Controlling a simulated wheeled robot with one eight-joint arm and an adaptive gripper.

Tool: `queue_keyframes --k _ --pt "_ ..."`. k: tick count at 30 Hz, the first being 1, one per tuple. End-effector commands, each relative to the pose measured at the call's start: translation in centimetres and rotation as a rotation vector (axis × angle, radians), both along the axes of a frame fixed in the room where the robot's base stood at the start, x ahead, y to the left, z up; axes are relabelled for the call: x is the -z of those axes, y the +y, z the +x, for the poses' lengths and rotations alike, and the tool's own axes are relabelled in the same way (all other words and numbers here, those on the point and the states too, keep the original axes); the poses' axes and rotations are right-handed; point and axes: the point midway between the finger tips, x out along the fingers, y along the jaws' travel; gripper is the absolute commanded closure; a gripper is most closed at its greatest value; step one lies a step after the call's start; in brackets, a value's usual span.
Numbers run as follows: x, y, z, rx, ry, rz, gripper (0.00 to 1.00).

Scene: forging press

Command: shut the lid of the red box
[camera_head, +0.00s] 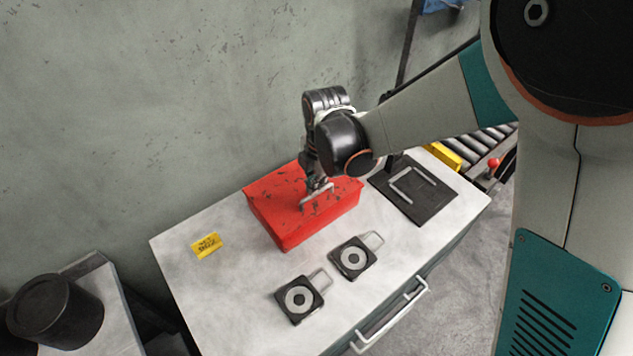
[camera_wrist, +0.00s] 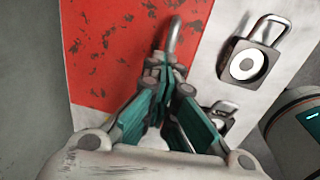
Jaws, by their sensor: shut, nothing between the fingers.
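The red box (camera_head: 290,228) stands on a light grey bench top, and its lid (camera_head: 275,195) lies flat over it, looking closed. The worn red lid also fills the upper left of the wrist view (camera_wrist: 115,45). A grey metal handle (camera_head: 318,197) rises from the lid; it shows in the wrist view (camera_wrist: 174,35) just beyond my fingertips. My gripper (camera_head: 314,183) points down over the lid at the handle, its fingers shut and empty in the wrist view (camera_wrist: 165,68). I cannot tell whether the fingertips touch the handle or lid.
Two padlocks (camera_head: 300,299) (camera_head: 352,257) lie in front of the box. A yellow tag (camera_head: 207,245) lies to its left. A black plate with a handle (camera_head: 425,195) lies to its right. The bench's front left is clear. A wall stands behind.

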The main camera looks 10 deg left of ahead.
Motion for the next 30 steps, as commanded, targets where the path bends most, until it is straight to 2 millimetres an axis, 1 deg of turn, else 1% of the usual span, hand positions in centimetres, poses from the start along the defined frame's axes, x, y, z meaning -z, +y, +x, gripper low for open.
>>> queue_keyframes --k 3,5,6,7,8,17,20,23,30 --pt "0.0 0.0 0.0 0.0 0.001 -0.001 1.0" --pt "0.0 0.0 0.0 0.0 0.001 -0.001 0.88" --pt "0.0 0.0 0.0 0.0 0.001 -0.001 0.79" --pt "0.0 0.0 0.0 0.0 0.001 -0.001 0.72" --pt "0.0 0.0 0.0 0.0 0.001 -0.001 0.7" --pt "0.0 0.0 0.0 0.0 0.001 -0.001 0.7" --pt "-0.5 -0.1 -0.1 0.0 0.001 -0.001 0.7" --pt "-1.7 -0.2 -0.2 0.0 0.001 -0.001 0.7" --pt "-5.3 -0.5 -0.4 0.0 0.001 -0.001 0.7"
